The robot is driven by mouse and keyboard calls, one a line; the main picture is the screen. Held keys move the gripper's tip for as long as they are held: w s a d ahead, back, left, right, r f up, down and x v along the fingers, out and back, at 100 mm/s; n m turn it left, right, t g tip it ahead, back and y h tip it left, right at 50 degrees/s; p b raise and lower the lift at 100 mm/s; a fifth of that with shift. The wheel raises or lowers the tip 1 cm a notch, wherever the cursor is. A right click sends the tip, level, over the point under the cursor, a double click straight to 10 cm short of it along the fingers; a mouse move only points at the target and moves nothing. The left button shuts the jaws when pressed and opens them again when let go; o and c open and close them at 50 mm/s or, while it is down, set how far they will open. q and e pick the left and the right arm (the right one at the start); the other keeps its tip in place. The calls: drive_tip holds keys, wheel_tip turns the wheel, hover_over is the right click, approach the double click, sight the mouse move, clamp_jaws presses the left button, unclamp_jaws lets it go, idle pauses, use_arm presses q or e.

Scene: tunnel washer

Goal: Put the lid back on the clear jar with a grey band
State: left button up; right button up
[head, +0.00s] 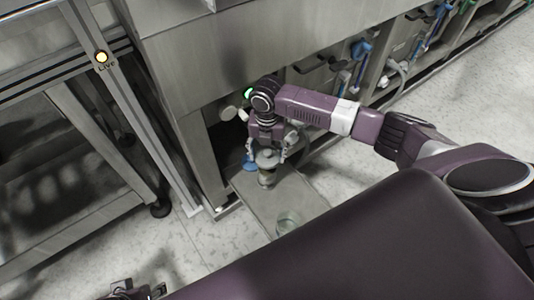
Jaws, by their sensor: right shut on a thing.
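My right gripper (268,152) points down and is shut on a small grey, round, lid-like thing (267,159). A narrower greyish piece (266,179) shows directly below it; I cannot tell whether this is part of the held thing or a separate one. A clear jar (287,222) stands on the grey slab (252,205), nearer to me and slightly right of the gripper. Its top looks open, and a grey band cannot be made out. Part of my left gripper (138,291) shows at the bottom edge, too cut off to judge its jaws.
A steel machine housing (225,50) rises behind the gripper, with blue-handled valves and hoses (362,50) along its underside at right. A steel frame leg (125,130) stands at left. Speckled floor (185,240) is open left of the slab.

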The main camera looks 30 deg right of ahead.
sight(267, 160)
drive_tip(key=shift+f+b, duration=0.45)
drive_tip(key=shift+b, duration=0.05)
drive_tip(key=shift+f+b, duration=0.35)
drive_tip(key=shift+b, duration=0.05)
drive_tip(key=shift+f+b, duration=0.85)
drive_tip(key=shift+b, duration=0.2)
drive_tip(key=shift+f, duration=0.5)
use_arm(q)
drive_tip(key=w+d+r+t+h, duration=0.1)
drive_tip(key=w+d+r+t, duration=0.1)
drive_tip(key=w+r+t, duration=0.2)
drive_tip(key=shift+w+r, duration=0.2)
drive_tip(key=shift+w, duration=1.25)
use_arm(e)
drive_tip(key=shift+f, duration=0.45)
use_arm(q)
drive_tip(key=shift+d, duration=0.1)
drive_tip(key=shift+s+f+g, duration=0.2)
drive_tip(key=shift+s+g, duration=0.1)
drive_tip(key=shift+s, duration=0.2)
drive_tip(key=shift+s+a+f, duration=0.15)
drive_tip(key=shift+s+a, duration=0.1)
drive_tip(key=shift+a, duration=0.05)
drive_tip(key=shift+s, duration=0.15)
